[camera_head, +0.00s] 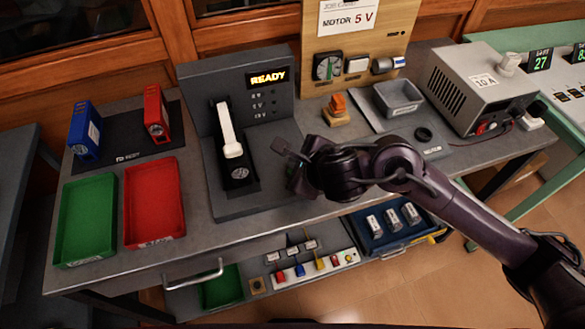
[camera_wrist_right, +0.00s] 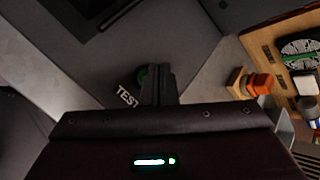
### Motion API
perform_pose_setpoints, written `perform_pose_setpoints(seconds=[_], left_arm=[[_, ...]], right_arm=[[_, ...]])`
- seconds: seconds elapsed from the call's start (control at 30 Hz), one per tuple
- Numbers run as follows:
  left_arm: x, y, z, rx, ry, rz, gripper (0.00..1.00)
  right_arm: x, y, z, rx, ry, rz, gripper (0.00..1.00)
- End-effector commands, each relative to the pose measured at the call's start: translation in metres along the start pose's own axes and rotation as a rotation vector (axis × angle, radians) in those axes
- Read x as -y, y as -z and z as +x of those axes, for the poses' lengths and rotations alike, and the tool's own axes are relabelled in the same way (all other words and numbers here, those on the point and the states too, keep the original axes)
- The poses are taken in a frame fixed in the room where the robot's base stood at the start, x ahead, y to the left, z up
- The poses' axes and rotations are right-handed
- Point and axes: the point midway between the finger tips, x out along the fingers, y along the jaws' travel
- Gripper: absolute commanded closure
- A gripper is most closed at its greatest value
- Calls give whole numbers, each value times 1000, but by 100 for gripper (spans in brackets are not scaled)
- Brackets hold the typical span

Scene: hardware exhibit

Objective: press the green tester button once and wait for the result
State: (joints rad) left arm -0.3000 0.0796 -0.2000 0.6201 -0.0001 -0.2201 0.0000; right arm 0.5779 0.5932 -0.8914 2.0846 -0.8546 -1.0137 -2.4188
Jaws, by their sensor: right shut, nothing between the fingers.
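The grey tester (camera_head: 210,90) stands on the bench with a lit display (camera_head: 267,77) reading READY. A white lever-like part (camera_head: 228,130) stands on its front left. I cannot tell whether the fingertips touch the button. In the head view the gripper hides the button. My left gripper is not in view.
A green tray (camera_head: 88,218) and a red tray (camera_head: 152,200) lie on the left, with a blue and a red device behind them. Right of the tester are an orange switch (camera_head: 338,104), a grey bin (camera_head: 398,98) and a power supply (camera_head: 470,85).

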Motion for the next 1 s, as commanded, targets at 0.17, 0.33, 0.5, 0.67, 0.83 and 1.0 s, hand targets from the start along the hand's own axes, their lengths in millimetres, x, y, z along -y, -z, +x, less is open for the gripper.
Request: perform_pose_setpoints(seconds=[0.17,0.33,0.5,0.67,0.83,1.0], left_arm=[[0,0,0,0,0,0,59],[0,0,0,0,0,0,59],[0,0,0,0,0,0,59],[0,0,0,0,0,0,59],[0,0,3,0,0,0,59],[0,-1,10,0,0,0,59]], right_arm=[[0,0,0,0,0,0,100],[0,0,0,0,0,0,100],[0,0,0,0,0,0,100],[0,0,0,0,0,0,100],[-1,1,2,0,0,0,100],[-4,4,6,0,1,-2,100]])
